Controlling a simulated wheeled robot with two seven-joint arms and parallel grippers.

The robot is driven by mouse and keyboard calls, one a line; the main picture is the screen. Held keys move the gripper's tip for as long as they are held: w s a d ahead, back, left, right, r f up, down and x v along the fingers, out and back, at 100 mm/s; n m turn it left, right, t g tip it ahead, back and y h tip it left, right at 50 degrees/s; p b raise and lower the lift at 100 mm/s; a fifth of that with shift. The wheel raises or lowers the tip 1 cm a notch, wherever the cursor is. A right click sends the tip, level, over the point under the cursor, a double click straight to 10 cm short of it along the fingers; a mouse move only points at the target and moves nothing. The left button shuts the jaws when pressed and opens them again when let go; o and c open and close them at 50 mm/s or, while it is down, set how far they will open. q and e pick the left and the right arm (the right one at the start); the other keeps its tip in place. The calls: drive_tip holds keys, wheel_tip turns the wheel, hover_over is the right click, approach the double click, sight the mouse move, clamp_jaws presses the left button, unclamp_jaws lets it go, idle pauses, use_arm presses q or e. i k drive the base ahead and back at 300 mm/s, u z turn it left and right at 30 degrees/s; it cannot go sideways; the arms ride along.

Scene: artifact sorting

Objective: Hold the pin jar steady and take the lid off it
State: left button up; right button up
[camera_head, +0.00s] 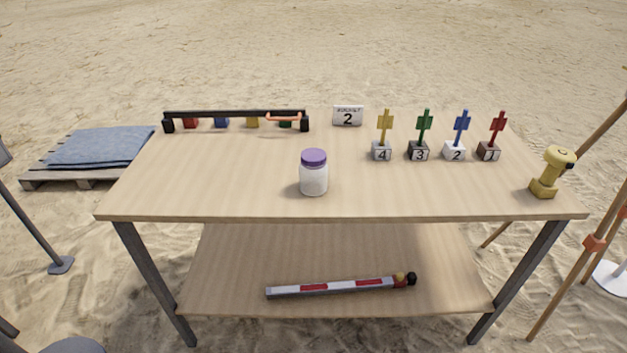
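The pin jar (313,181) is a whitish jar standing upright near the front edge of the wooden table, left of its middle. Its purple lid (314,157) is on top of it. Neither of my grippers shows in the head view, and nothing touches the jar.
A black rack (236,115) with coloured blocks lies at the table's back left. A white "2" sign (348,116) stands at the back. Several numbered blocks with coloured pins, such as the yellow one (385,122), stand right. A yellow instrument (552,172) is at the right edge. Table (220,185) around the jar is clear.

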sight(312, 182)
drive_tip(key=z, duration=0.3)
drive_tip(key=k, duration=0.3)
drive_tip(key=u, duration=1.35)
drive_tip(key=i, duration=0.85)
drive_tip(key=z, duration=0.15)
